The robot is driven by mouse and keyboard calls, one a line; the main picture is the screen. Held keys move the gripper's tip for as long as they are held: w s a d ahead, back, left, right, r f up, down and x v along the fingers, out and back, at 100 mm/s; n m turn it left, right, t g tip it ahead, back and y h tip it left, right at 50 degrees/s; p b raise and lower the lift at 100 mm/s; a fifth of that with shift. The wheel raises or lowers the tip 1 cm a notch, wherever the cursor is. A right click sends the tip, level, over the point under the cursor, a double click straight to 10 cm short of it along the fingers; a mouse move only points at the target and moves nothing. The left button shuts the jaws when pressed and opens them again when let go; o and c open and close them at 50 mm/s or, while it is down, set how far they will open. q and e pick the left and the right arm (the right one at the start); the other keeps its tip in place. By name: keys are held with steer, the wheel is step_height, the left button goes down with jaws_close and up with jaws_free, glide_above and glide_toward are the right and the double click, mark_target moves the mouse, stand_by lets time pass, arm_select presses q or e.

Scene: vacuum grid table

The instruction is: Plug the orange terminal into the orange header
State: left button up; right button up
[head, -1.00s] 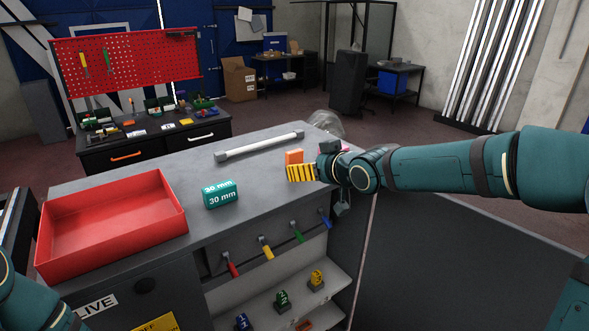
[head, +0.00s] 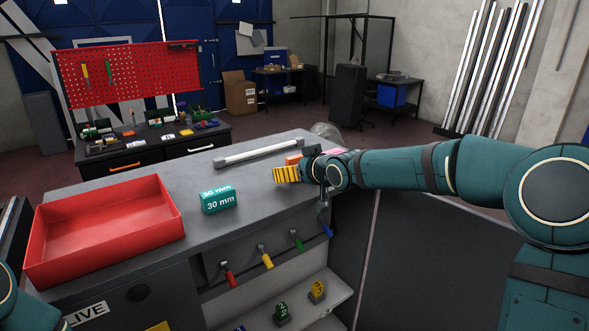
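My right gripper (head: 309,168) is over the right part of the grey bench top. A yellow block with dark stripes (head: 286,174) sits at its fingertips and appears held, though the fingers are mostly hidden. An orange block (head: 293,160) is just behind the striped one, partly covered by it and the gripper. I cannot tell which is the terminal and which the header, or whether they touch. My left gripper is out of view; only a bit of my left arm shows at the lower left.
The grey bench (head: 150,184) bears a red tray (head: 105,245) at left, a green "30 mm" block (head: 217,202) and a pale bar (head: 258,150) at the back. Coloured handles hang at its front above a shelf (head: 255,318) with small numbered pieces. Bench top around the green block is clear.

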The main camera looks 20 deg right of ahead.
steer(key=shift+c, duration=0.4)
steer(key=c, duration=1.1)
